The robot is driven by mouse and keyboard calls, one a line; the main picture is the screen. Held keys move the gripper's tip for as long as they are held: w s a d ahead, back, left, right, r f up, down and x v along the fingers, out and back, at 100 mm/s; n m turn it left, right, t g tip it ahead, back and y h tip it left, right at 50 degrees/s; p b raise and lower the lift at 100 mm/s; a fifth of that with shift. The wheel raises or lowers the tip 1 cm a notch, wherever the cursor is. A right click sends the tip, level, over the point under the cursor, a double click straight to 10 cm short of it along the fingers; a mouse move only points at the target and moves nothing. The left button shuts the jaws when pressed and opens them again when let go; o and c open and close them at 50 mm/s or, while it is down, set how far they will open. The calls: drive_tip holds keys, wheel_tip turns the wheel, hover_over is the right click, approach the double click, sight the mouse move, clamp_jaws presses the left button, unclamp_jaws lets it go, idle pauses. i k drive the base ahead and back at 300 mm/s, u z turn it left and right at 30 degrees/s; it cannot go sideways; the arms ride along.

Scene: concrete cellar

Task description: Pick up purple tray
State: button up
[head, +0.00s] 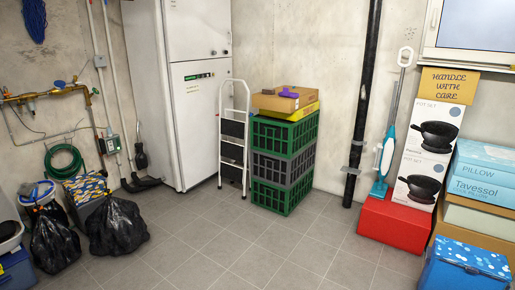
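A small purple object (288,92), the only purple thing I see, lies on a flat cardboard box (272,102) in the head view. It is too small to make out clearly as a tray. The cardboard box rests on a yellow box (300,113), on top of a stack of green and dark grey crates (283,166) against the back wall. My gripper is not in view.
A white step ladder (233,140) stands left of the crates, beside a tall white cabinet (195,90). A black pipe (366,100) and red box (393,232) are to the right. Black bags (117,228) lie left. The middle floor is clear.

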sight(285, 92)
drive_tip(key=z, duration=0.1)
drive_tip(key=i, duration=2.85)
drive_tip(key=u, duration=0.65)
drive_tip(key=i, duration=1.05)
drive_tip(key=u, duration=0.15)
